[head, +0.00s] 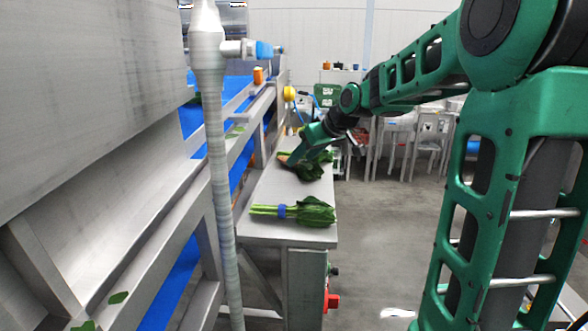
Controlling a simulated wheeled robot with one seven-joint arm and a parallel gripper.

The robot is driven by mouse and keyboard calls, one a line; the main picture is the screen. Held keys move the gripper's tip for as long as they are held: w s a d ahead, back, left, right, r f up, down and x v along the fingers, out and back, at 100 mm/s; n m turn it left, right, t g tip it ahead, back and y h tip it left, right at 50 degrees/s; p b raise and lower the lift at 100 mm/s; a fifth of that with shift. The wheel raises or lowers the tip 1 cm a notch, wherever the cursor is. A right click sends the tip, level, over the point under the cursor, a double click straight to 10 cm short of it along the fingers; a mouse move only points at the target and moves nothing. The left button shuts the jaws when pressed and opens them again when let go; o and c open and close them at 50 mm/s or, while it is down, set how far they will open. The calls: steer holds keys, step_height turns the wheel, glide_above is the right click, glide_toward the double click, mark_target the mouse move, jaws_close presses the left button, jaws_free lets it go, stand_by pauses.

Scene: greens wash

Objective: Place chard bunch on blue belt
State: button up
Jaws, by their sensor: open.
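A chard bunch (295,213) lies on the near part of the grey bench (290,233), its stems to the left with a blue band and its dark leaves to the right. A second leafy bunch (312,170) lies farther back on the bench. My gripper (291,160) is open at this farther bunch, pointing down and left. Whether the fingers are around its stems or just above them I cannot tell. The blue belt (182,285) shows behind the grey frame on the left, with another stretch farther back.
A grey upright pipe (220,180) with a blue-handled valve stands between me and the belt. Grey frame rails (150,200) run along the belt side. Loose leaf pieces (118,298) lie on the metal.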

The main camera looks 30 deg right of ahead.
steer(key=x, duration=0.3)
steer(key=shift+w+f, duration=0.2)
steer(key=shift+w, duration=0.05)
steer(key=shift+c, duration=0.6)
jaws_close()
